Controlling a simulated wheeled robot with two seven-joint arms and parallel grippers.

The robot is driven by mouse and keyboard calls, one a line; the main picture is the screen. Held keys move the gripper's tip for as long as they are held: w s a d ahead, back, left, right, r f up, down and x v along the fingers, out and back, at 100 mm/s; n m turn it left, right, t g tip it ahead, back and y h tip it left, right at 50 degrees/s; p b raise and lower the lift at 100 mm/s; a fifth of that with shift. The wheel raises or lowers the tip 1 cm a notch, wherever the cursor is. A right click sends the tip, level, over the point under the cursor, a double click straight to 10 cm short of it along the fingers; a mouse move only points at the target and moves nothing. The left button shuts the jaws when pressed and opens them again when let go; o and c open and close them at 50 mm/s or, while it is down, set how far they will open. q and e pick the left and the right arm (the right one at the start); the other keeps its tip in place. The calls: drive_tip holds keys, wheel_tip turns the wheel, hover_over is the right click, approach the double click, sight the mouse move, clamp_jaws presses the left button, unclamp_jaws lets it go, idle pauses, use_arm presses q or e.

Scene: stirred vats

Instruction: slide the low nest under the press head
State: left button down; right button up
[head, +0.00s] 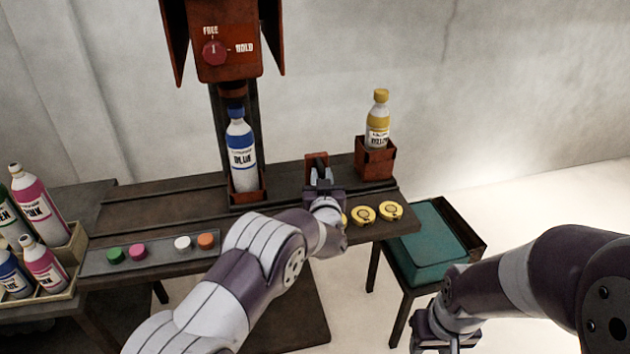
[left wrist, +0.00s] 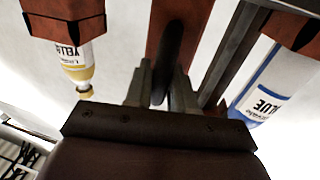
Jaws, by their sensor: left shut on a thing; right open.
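The press head (head: 232,90) hangs over the left part of the bench rail. A low red nest (head: 247,196) holds a tall blue-labelled bottle (head: 242,160) upright, about below the head. A taller red nest (head: 375,158) with a yellow-capped bottle (head: 378,120) stands at the right end of the rail. The left wrist view shows the handle's dark grip (left wrist: 168,60) between the fingers. My right gripper (head: 446,330) is open and empty at the lower right.
The press knob (head: 214,52) has its mark upright, toward FREE. A strip of coloured caps (head: 150,252) lies along the bench front, and yellow discs (head: 364,213) near its right end. Bottles in a crate (head: 62,262) stand left. A teal-lined tray (head: 465,226) stands right.

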use_arm(q)
drive_tip(key=shift+d, duration=0.15)
drive_tip(key=c, duration=1.4)
unclamp_jaws()
drive_tip(key=o, duration=0.3)
drive_tip(key=shift+d, duration=0.1)
drive_tip(key=shift+w+d, duration=0.1)
drive_tip(key=shift+s, duration=0.3)
drive_tip(key=s+d, duration=0.1)
drive_tip(key=s, duration=1.1)
